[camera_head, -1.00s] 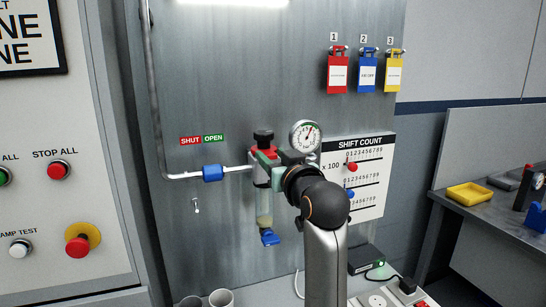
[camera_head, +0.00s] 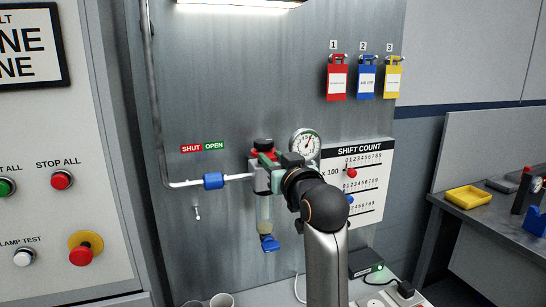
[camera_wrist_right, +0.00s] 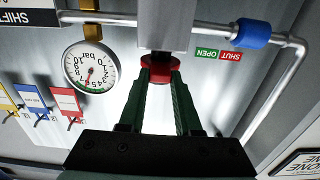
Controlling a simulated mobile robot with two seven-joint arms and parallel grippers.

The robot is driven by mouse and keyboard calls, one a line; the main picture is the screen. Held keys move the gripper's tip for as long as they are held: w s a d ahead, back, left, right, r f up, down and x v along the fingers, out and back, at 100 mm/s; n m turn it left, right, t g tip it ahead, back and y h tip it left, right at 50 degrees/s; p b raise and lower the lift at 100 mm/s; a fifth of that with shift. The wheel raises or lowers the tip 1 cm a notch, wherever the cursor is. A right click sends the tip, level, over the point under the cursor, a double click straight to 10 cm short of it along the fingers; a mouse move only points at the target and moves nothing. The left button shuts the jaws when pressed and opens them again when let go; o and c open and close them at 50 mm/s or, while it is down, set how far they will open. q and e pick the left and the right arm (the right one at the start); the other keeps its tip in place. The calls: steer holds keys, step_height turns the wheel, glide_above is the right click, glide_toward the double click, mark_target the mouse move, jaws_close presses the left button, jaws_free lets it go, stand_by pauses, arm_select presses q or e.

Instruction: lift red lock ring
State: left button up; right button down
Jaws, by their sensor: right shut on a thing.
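The red lock ring (camera_head: 263,143) sits by the black knob at the top of the regulator on the grey panel. It shows clearly in the right wrist view (camera_wrist_right: 157,68), against the end of the grey regulator body (camera_wrist_right: 165,25). My right gripper (camera_head: 264,161) is at the ring, its arm reaching in from below right. In the wrist view its two green fingers (camera_wrist_right: 160,82) are closed in on the ring from both sides. The arm and fingers hide part of the regulator in the head view. My left gripper is not in view.
A round gauge (camera_head: 305,144) is close right of the gripper. A pipe with a blue collar (camera_head: 213,181) enters from the left. A blue-ended clear bowl (camera_head: 265,225) hangs below. The shift count board (camera_head: 368,190) is right, behind my arm.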

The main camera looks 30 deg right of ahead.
steer(key=shift+r, duration=0.3)
steer(key=c, duration=1)
jaws_free()
steer(key=o, duration=0.4)
steer(key=shift+f, duration=0.1)
steer(key=b+v, duration=1)
steer(key=v, duration=0.2)
steer(key=shift+s, duration=0.3)
steer(key=shift+f, duration=0.1)
